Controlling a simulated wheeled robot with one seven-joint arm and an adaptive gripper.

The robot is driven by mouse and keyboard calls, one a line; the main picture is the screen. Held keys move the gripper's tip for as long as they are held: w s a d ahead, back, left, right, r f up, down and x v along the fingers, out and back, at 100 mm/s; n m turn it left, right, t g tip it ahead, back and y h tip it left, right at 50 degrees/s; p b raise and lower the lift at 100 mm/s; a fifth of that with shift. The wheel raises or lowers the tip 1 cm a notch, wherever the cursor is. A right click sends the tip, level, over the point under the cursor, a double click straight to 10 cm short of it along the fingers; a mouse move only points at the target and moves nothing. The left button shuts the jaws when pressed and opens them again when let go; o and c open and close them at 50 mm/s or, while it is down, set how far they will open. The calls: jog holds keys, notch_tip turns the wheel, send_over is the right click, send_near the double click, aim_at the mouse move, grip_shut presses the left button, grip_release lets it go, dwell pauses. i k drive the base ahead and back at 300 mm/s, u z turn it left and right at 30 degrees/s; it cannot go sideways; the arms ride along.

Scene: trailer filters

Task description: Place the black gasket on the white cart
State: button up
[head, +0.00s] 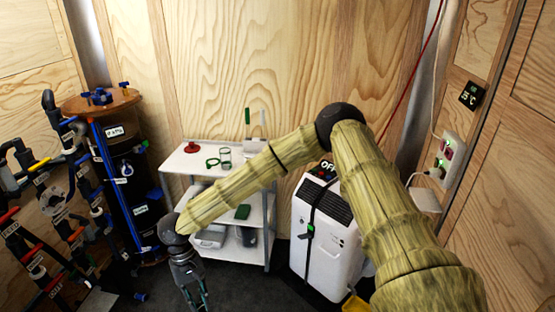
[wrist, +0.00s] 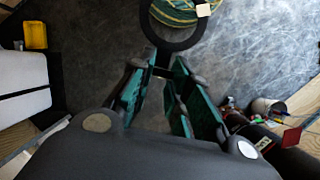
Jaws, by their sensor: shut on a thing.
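The black gasket (wrist: 197,41) is a dark ring at the top of the wrist view, cut off by the frame edge. My gripper (wrist: 164,72), with green finger linkages, is shut on the ring's near edge. In the head view my gripper (head: 197,297) points down at the bottom edge, in front of and left of the cart, and the gasket cannot be made out there. The white cart (head: 183,166) stands against the wooden wall, with shelves below its top. My arm passes in front of its right part.
The cart top holds a red object (head: 191,147), green rings (head: 212,162) and upright green-and-white items (head: 254,125); its front left is bare. A white wheeled unit (head: 325,245) stands right.

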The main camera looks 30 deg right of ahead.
aim_at(186, 161)
jog(key=z, duration=1.25)
jog(key=i, duration=1.95)
jog(key=u, duration=1.35)
